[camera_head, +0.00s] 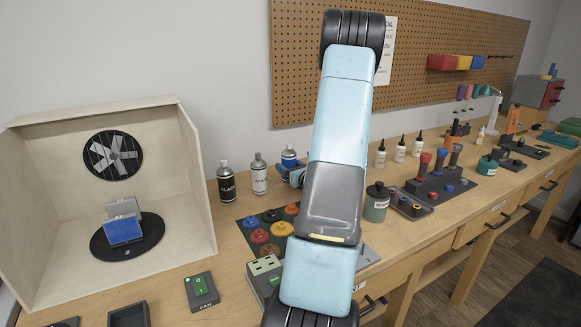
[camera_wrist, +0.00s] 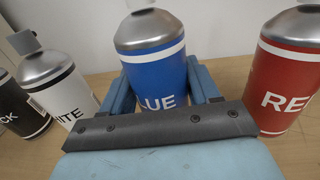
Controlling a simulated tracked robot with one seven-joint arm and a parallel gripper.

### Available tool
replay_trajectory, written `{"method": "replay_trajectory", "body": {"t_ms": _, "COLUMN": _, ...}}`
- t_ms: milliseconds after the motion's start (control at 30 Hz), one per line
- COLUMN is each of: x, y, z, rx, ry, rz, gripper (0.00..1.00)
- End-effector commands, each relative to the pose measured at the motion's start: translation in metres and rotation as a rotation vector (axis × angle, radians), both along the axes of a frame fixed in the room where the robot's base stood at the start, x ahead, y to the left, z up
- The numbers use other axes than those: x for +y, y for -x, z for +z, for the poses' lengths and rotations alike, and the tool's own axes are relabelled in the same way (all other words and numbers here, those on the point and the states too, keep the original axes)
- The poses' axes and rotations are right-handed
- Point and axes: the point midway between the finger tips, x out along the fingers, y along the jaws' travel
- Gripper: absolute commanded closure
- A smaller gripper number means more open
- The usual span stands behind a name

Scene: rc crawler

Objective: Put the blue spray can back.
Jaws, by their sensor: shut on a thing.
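The blue spray can (camera_wrist: 158,75) stands upright between my gripper's two fingers (camera_wrist: 162,88) in the wrist view, its label facing my palm. My gripper is shut on it. In the head view the blue can (camera_head: 289,156) shows just left of my arm, with my gripper (camera_head: 294,173) at its body. It is in line with the other cans, between the white can (camera_wrist: 68,92) and the red can (camera_wrist: 290,78). Its base is hidden by my gripper, so I cannot tell whether it touches the bench. The red can is hidden behind my arm in the head view.
A black can (camera_head: 227,184) stands left of the white can. A mat with coloured gears (camera_head: 261,236) lies in front. A spray booth (camera_head: 30,215) with a blue panel on a turntable stands left. A dark green jar (camera_head: 376,205) and several bottles stand right of my arm.

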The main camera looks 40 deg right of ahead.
Motion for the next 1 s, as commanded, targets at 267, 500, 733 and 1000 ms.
{"method": "replay_trajectory", "body": {"t_ms": 267, "x": 0.001, "y": -0.001, "z": -0.003, "rx": 0.000, "ry": -0.001, "rz": 0.001, "gripper": 0.81}}
{"method": "replay_trajectory", "body": {"t_ms": 500, "x": 0.001, "y": -0.001, "z": -0.008, "rx": -0.001, "ry": -0.001, "rz": 0.001, "gripper": 0.81}}
{"method": "replay_trajectory", "body": {"t_ms": 733, "x": 0.001, "y": 0.000, "z": -0.011, "rx": -0.001, "ry": 0.000, "rz": 0.001, "gripper": 0.81}}
{"method": "replay_trajectory", "body": {"t_ms": 1000, "x": 0.000, "y": 0.000, "z": -0.012, "rx": 0.001, "ry": -0.001, "rz": 0.000, "gripper": 0.14}}
